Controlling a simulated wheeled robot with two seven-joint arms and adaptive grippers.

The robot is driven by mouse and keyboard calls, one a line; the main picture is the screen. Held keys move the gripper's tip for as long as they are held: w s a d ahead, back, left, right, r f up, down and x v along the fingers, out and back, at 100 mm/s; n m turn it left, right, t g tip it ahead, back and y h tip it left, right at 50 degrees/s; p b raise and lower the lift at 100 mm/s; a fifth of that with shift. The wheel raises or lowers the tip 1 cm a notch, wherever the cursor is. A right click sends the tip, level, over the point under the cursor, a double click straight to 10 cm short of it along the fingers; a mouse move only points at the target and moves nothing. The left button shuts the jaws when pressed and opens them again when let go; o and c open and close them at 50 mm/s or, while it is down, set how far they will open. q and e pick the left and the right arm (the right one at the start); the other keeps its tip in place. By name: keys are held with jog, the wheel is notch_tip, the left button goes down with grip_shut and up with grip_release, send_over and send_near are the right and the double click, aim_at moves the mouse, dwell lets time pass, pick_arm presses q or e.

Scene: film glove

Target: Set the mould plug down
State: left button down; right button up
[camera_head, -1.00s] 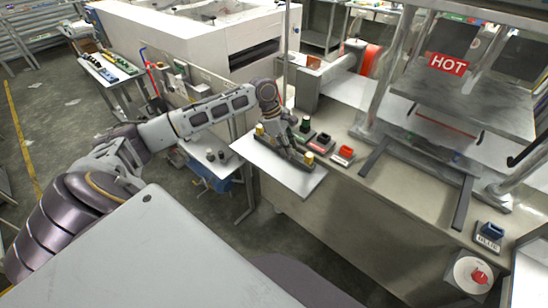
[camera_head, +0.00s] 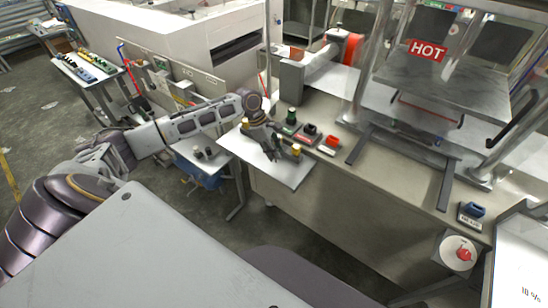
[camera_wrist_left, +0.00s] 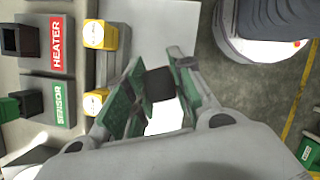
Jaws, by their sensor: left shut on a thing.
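My left gripper (camera_head: 273,152) is over the pale board (camera_head: 290,178) at the bench's near left corner, beside the yellow blocks (camera_head: 296,150). In the left wrist view its green-padded fingers (camera_wrist_left: 158,92) are shut on a dark, square-ended piece, likely the mould plug (camera_wrist_left: 159,84). The plug is hard to make out in the head view. Pale board shows around it, and I cannot tell whether the plug touches the board. Two yellow blocks (camera_wrist_left: 100,36) stand left of the fingers in the wrist view. My right gripper is not in view.
Beside the board stand a green block (camera_head: 291,117), a dark block (camera_head: 310,130) on a red label and a red block (camera_head: 333,140). The HOT-marked press (camera_head: 427,50) is at the right. The board's near right part is clear.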

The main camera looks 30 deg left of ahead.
aim_at(274, 161)
pick_arm(q)
jog(key=shift+f, duration=2)
jog(key=shift+f, duration=0.1)
jog(key=c, duration=1.2)
grip_release()
jog(key=shift+c, duration=0.2)
jog(key=v, duration=1.2)
